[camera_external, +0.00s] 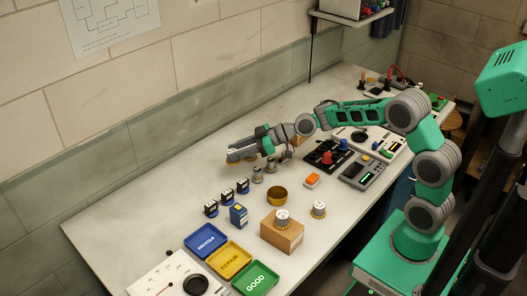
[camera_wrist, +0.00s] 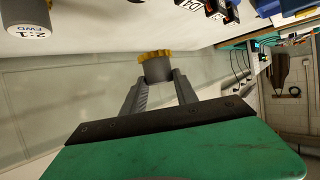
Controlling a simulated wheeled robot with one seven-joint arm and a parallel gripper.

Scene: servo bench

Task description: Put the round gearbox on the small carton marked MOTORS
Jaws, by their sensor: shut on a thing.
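My gripper (camera_external: 235,155) is over the far side of the bench, left of two small grey cylinders. In the wrist view, my gripper (camera_wrist: 158,82) is shut on a round grey gearbox (camera_wrist: 157,70) with a brass toothed rim. In the external view it is mostly hidden by the fingers, with some brass colour (camera_external: 233,161) showing. A small brown carton (camera_external: 283,238) stands near the front of the bench; its marking is not readable. A silver round unit with a label (camera_external: 282,217) stands upright on top of this carton. The carton is well away from my gripper.
A similar silver unit (camera_external: 319,209) stands right of the carton, a brass ring (camera_external: 277,195) behind it. Blue, yellow and green trays (camera_external: 255,278) lie to its left. Several small dark servos (camera_external: 227,196) and a blue box (camera_external: 238,215) stand between. A cylinder marked 2:1 FWD (camera_wrist: 28,18) shows in the wrist view.

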